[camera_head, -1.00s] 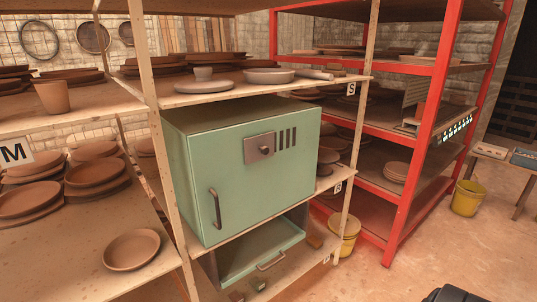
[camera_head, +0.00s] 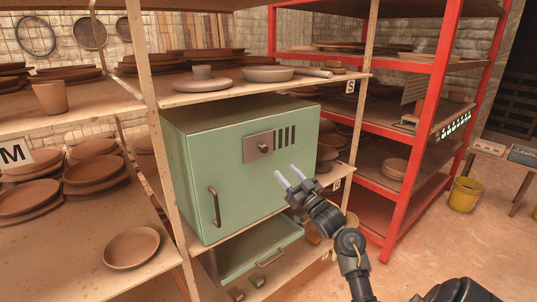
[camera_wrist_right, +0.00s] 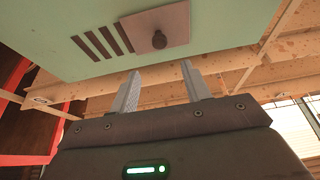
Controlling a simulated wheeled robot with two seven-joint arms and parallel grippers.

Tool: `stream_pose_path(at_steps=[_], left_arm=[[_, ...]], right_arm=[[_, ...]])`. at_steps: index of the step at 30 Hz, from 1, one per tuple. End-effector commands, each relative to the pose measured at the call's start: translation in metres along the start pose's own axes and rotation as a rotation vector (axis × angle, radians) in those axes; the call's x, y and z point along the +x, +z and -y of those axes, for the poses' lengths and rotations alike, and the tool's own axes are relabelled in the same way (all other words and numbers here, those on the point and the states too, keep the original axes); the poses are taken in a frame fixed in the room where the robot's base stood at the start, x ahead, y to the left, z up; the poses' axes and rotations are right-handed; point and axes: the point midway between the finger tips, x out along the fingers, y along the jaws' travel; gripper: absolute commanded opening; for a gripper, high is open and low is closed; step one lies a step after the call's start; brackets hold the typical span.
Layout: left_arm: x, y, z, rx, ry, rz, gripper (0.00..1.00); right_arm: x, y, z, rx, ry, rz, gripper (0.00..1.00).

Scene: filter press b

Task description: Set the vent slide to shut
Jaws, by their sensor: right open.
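The vent slide (camera_head: 256,148) is a brown-grey plate with a round knob (camera_head: 265,149) on the front of a green cabinet (camera_head: 235,190). Several dark vent slots (camera_head: 287,137) show uncovered to its right. My right gripper (camera_head: 287,174) is open and empty, in front of the cabinet, below and right of the knob. In the right wrist view the slide (camera_wrist_right: 172,20), its knob (camera_wrist_right: 159,40) and the slots (camera_wrist_right: 97,44) lie ahead of the open fingers (camera_wrist_right: 160,70), with a gap between. My left gripper is not in view.
The cabinet stands in a wooden shelf rack with a post (camera_head: 168,160) at its left. A vertical handle (camera_head: 214,207) is on the door, and an open green drawer (camera_head: 260,250) is below. Red shelving (camera_head: 415,165) stands to the right; clay dishes fill the left shelves.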

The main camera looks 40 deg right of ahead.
Motion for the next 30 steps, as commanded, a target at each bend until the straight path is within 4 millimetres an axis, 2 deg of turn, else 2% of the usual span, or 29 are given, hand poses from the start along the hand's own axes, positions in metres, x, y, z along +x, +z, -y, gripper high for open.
stream_pose_path(at_steps=[5,12,18,24,30], left_arm=[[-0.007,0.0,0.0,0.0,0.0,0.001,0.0],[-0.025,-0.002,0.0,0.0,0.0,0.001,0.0],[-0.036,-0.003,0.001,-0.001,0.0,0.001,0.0],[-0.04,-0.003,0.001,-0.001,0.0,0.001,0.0],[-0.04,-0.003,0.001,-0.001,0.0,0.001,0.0]], right_arm=[[0.015,-0.002,0.0,0.003,0.0,0.0,0.48],[0.06,-0.003,0.0,0.004,0.001,0.001,0.48],[0.092,-0.001,0.0,0.003,0.001,0.003,0.48],[0.106,0.001,0.0,0.002,0.001,0.003,0.48],[0.108,0.002,0.0,0.0,0.001,0.003,0.48]])
